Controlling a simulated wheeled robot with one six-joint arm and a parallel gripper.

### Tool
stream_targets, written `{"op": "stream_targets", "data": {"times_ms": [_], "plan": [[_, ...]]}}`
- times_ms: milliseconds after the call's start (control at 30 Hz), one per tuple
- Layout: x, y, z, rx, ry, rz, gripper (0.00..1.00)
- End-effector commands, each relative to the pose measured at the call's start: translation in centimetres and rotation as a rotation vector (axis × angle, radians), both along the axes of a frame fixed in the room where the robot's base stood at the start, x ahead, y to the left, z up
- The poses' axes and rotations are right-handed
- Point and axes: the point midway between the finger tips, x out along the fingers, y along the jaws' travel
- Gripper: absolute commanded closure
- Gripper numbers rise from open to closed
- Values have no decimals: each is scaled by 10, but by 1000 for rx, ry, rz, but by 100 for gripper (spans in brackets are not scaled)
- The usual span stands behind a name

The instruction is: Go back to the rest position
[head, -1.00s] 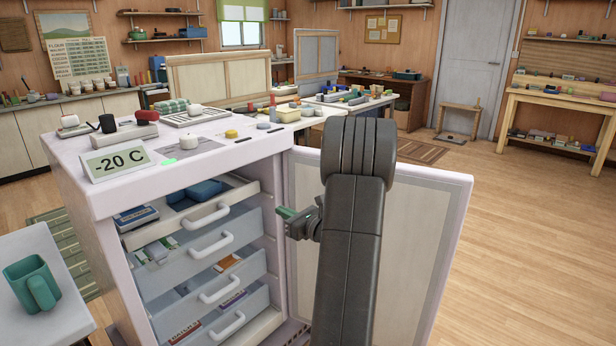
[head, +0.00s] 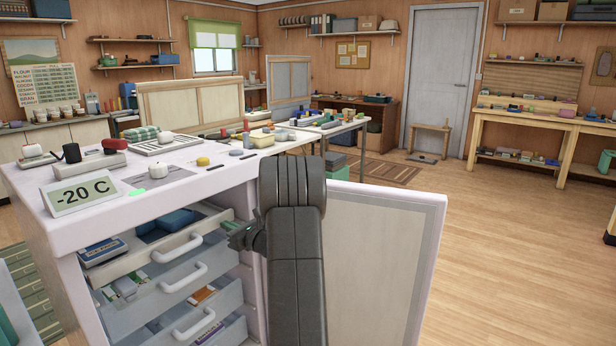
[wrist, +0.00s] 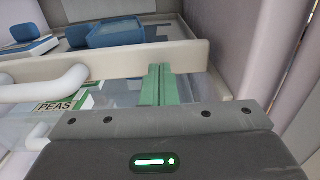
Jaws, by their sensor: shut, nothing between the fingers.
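My gripper (head: 232,231) is beside the open front of the white freezer (head: 70,222), at the right end of its upper drawers. Its green fingers (wrist: 158,84) are closed together with nothing between them. In the wrist view they point at the drawer front (wrist: 120,65), which has a pale rim; I cannot tell whether they touch it. My arm stands upright in front of the freezer's open door (head: 390,255) and hides part of it.
The freezer shows "-20 C" on a sign (head: 82,193). The top drawer holds blue containers (head: 175,222). White handles (head: 178,248) stick out from the drawers. The wooden floor (head: 500,220) at the right is clear. A table (head: 345,127) with many objects stands behind.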

Motion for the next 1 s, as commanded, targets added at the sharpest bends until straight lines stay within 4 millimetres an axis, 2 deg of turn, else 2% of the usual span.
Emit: {"op": "stream_targets", "data": {"times_ms": [67, 200, 467, 733, 900, 1000], "plan": [[3, 7, 1, 0, 0, -1, 100], [-7, -7, 1, 1, 1, -2, 100], [-11, -12, 1, 0, 0, -2, 100], [-10, -10, 1, -1, -1, -1, 100], [0, 4, 0, 0, -1, 1, 100], [-2, -7, -1, -1, -1, -2, 100]]}}
